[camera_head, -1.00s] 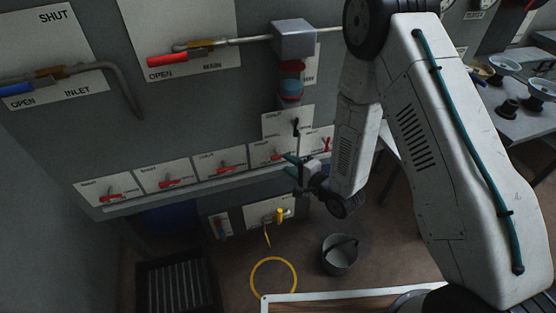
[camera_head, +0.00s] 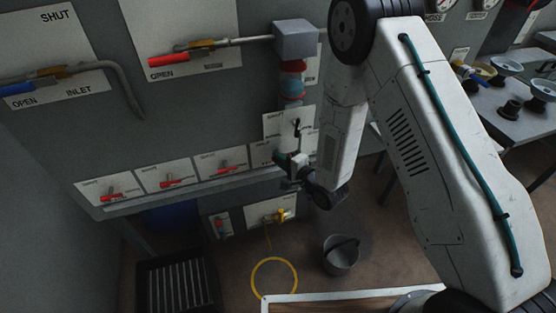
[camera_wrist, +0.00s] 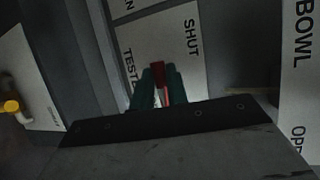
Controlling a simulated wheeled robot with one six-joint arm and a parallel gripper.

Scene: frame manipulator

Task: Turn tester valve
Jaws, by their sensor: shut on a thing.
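The tester valve's red handle (camera_wrist: 158,75) shows in the wrist view, in front of a white placard (camera_wrist: 180,45) reading "SHUT" and "TEST…". My gripper (camera_wrist: 158,85) has its teal fingers on both sides of this handle and is shut on it. The handle points along the fingers in that view; its pivot is hidden, so its exact turn angle is unclear. In the head view my gripper (camera_head: 281,158) is at the fourth placard (camera_head: 260,153) of the lower row and hides its handle.
Similar red-handled valves (camera_head: 222,167) sit on the placards to the left. A placard with a dark lever (camera_head: 296,128) is just above my gripper; a "BOWL" placard (camera_wrist: 298,60) is close on the right. Below are a yellow valve (camera_head: 282,215) and a bucket (camera_head: 341,255).

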